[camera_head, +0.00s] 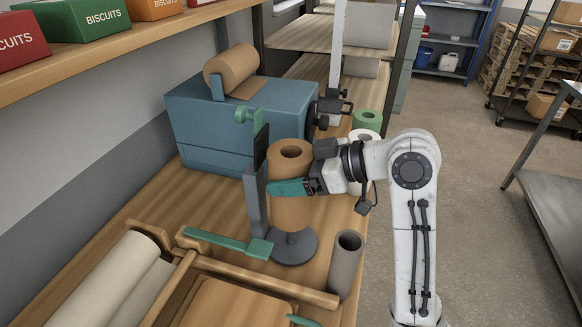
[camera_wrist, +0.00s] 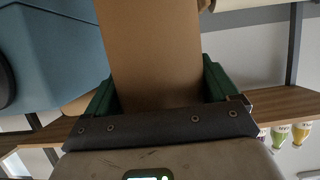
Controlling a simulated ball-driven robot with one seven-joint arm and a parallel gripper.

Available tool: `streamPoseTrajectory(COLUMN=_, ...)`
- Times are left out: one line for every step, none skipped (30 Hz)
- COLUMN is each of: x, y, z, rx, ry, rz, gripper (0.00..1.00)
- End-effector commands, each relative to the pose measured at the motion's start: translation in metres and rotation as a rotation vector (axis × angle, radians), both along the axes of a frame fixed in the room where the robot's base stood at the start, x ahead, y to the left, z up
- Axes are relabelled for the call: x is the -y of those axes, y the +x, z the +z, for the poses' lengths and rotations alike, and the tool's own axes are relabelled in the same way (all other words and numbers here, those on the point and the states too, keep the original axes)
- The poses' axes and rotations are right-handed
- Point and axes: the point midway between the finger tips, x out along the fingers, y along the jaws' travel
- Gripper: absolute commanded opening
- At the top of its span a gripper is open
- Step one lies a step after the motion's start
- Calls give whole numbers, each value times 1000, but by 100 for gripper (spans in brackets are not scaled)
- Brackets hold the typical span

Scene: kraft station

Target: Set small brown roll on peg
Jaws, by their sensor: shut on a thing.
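The small brown roll (camera_head: 291,210) stands upright in the head view, directly over a round dark base (camera_head: 308,245). It also fills the middle of the wrist view (camera_wrist: 152,45). My gripper (camera_head: 288,187) comes from the right and is shut on the roll's side, with one green finger across its front. In the wrist view both green fingers flank the roll (camera_wrist: 158,88). A short piece of the peg (camera_head: 291,237) shows between the roll's lower end and the base. The top hole looks dark, and I cannot tell how far the peg reaches inside.
A grey upright with a green lever (camera_head: 255,195) stands just left of the roll. A blue machine (camera_head: 205,115) with another brown roll (camera_head: 232,66) is behind. A grey tube (camera_head: 346,265) stands at the front right. A green roll (camera_head: 368,120) and a white roll (camera_head: 364,134) are behind my gripper.

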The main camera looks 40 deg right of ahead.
Motion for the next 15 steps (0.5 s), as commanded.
streamPoseTrajectory(x=0, y=0, z=-4, rx=2, ry=0, rz=-1, gripper=37)
streamPoseTrajectory(x=0, y=0, z=-5, rx=2, ry=0, rz=-1, gripper=37)
streamPoseTrajectory(x=0, y=0, z=-7, rx=2, ry=1, rz=-1, gripper=37)
streamPoseTrajectory(x=0, y=0, z=-9, rx=2, ry=1, rz=-1, gripper=37)
streamPoseTrajectory(x=0, y=0, z=-11, rx=2, ry=1, rz=-1, gripper=37)
streamPoseTrajectory(x=0, y=0, z=-13, rx=2, ry=1, rz=0, gripper=37)
streamPoseTrajectory(x=0, y=0, z=-14, rx=2, ry=1, rz=0, gripper=37)
streamPoseTrajectory(x=0, y=0, z=-16, rx=2, ry=1, rz=0, gripper=37)
streamPoseTrajectory(x=0, y=0, z=-18, rx=2, ry=1, rz=0, gripper=37)
streamPoseTrajectory(x=0, y=0, z=-20, rx=1, ry=1, rz=0, gripper=37)
streamPoseTrajectory(x=0, y=0, z=-21, rx=1, ry=1, rz=0, gripper=37)
streamPoseTrajectory(x=0, y=0, z=-23, rx=1, ry=1, rz=0, gripper=37)
streamPoseTrajectory(x=0, y=0, z=-25, rx=1, ry=1, rz=0, gripper=37)
streamPoseTrajectory(x=0, y=0, z=-26, rx=1, ry=1, rz=0, gripper=37)
streamPoseTrajectory(x=0, y=0, z=-29, rx=1, ry=0, rz=0, gripper=37)
